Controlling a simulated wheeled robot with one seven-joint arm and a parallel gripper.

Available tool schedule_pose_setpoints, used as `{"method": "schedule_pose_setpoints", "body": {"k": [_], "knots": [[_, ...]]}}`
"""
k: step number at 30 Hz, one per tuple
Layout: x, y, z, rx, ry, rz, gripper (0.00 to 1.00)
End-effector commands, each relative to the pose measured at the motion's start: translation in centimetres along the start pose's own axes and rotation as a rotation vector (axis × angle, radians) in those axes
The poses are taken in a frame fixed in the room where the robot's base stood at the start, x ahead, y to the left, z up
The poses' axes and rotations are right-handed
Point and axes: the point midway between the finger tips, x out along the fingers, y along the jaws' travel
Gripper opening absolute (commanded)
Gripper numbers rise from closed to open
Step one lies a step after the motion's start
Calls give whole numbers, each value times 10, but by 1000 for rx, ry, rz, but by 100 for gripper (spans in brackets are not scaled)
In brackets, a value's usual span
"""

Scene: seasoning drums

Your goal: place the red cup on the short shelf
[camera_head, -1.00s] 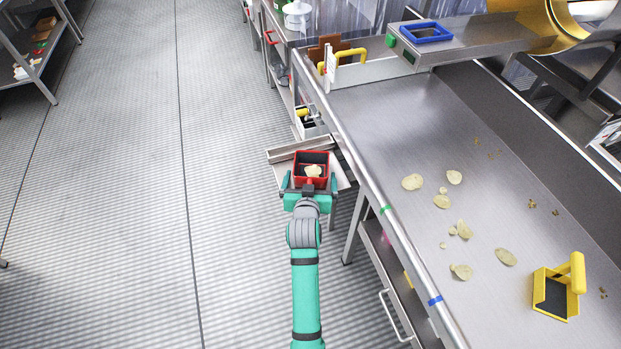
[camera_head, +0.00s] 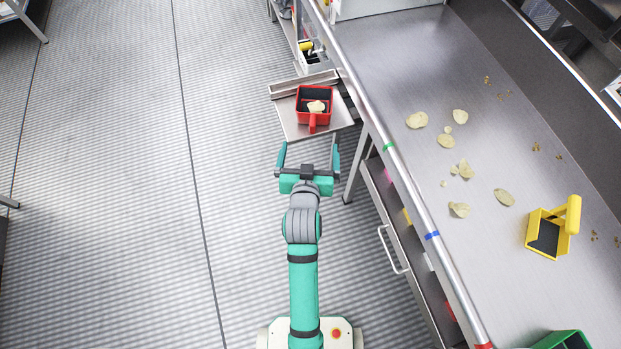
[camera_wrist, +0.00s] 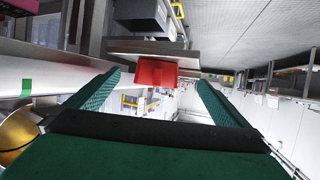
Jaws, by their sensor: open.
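The red cup (camera_head: 314,106) is a square red scoop with a dark inside and a handle toward me. It rests on the short shelf (camera_head: 292,127), a small metal ledge beside the long table, and holds pale chips. My gripper (camera_head: 307,147) is open and empty, just in front of the shelf and apart from the cup. In the wrist view, the red cup (camera_wrist: 156,72) shows between and beyond my spread fingers (camera_wrist: 155,92), against the shelf edge (camera_wrist: 150,50).
The long metal table (camera_head: 400,75) on the right carries scattered chips and a yellow scoop (camera_head: 548,235). A green container (camera_head: 562,340) shows at the bottom right. A drawer handle (camera_head: 392,250) juts out below the table edge. The floor (camera_head: 110,180) on the left is clear.

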Motion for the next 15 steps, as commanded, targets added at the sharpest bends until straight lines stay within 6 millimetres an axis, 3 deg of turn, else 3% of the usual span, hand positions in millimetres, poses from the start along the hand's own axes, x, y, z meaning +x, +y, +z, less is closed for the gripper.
{"method": "schedule_pose_setpoints", "body": {"k": [1,6,15], "knots": [[-13,0,18,-2,-5,-6,100],[-56,0,57,-6,18,-27,100],[-144,6,101,-11,60,-49,100]]}}
